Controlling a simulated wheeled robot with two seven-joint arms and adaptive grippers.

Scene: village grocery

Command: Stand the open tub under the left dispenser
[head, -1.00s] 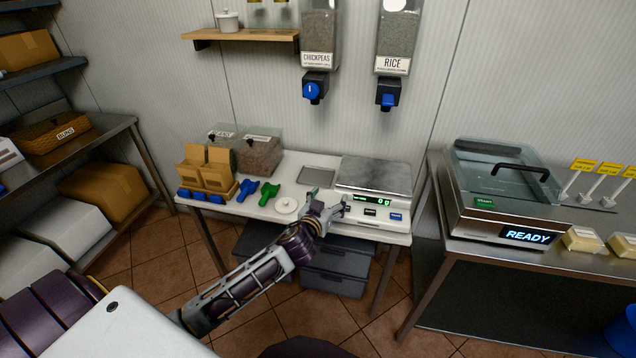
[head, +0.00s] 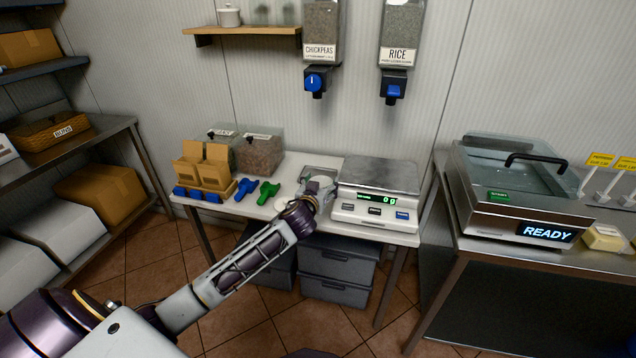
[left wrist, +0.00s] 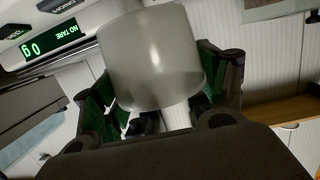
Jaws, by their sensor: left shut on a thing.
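The left dispenser, labelled CHICKPEAS (head: 320,50), hangs on the wall with a blue knob (head: 314,82) on its dark outlet. My left gripper (head: 318,187) is low over the counter, left of the scale and in front of a grey plate (head: 322,171) below that dispenser. In the left wrist view it is shut on a frosted, translucent tub (left wrist: 152,60) that sits between its fingers. In the head view the tub is mostly hidden by the gripper, so I cannot tell whether it touches the counter. My right gripper is not in view.
The scale (head: 376,212) stands close to the right of my gripper and reads 0 g. A white round lid (head: 281,204), a green scoop (head: 268,192) and a blue scoop (head: 244,188) lie to the left. The RICE dispenser (head: 398,50) hangs at right.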

